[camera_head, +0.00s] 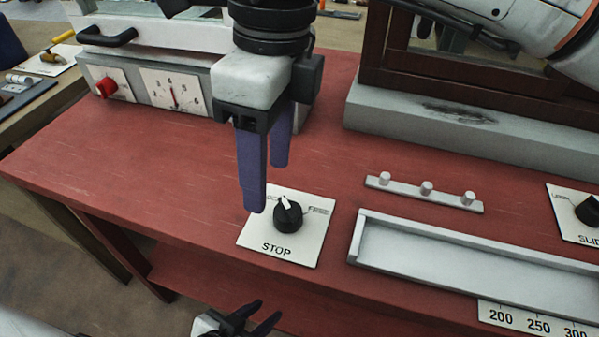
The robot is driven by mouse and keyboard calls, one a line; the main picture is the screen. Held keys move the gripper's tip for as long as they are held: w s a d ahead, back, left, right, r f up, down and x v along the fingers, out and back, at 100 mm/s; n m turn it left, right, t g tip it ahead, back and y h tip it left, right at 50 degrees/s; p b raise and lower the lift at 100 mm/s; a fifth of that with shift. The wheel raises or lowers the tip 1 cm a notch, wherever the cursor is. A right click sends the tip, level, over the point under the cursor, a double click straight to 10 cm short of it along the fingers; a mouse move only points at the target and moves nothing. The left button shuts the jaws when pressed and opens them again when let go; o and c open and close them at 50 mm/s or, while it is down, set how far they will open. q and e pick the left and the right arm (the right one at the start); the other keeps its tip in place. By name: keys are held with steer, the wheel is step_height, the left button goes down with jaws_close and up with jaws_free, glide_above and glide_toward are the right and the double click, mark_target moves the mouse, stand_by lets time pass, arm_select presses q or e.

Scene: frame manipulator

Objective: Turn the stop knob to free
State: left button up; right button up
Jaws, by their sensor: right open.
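The stop knob (288,216) is a round black knob with a white pointer, on a white plate (308,247) marked STOP. The pointer is turned to the upper left. Small lettering shows at the plate's upper right, too small to read surely, and the upper left marking is partly covered. My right gripper (267,188), with purple fingers pointing down, is open and empty, above and just left of the knob in the picture. My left gripper (257,316) is low at the bottom edge, its dark fingers apart and empty, in front of the red table (130,190).
A grey rail with white pegs (426,191) and a long metal tray (470,257) lie right of the plate. A SLIDE knob (589,210) is at the right edge. A grey box with a dial (173,93) and red knob (106,88) stands at the back left.

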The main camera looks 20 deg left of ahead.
mark_target(287, 206)
steer(key=shift+t+h, duration=0.4)
steer(key=shift+t, duration=0.1)
steer(key=f, duration=0.3)
steer(key=w+d+f, duration=0.1)
steer(key=f, duration=0.2)
steer(key=w+f, duration=0.1)
steer(key=f, duration=0.2)
steer(key=shift+d+f, duration=0.2)
steer(key=shift+d, duration=0.05)
arm_select(q)
steer(key=shift+d+f, duration=0.1)
steer(key=shift+f, duration=0.3)
steer(key=shift+w+r, duration=0.1)
arm_select(e)
steer(key=shift+c, duration=0.4)
steer(key=c, duration=1)
arm_select(q)
steer(key=shift+w, duration=0.25)
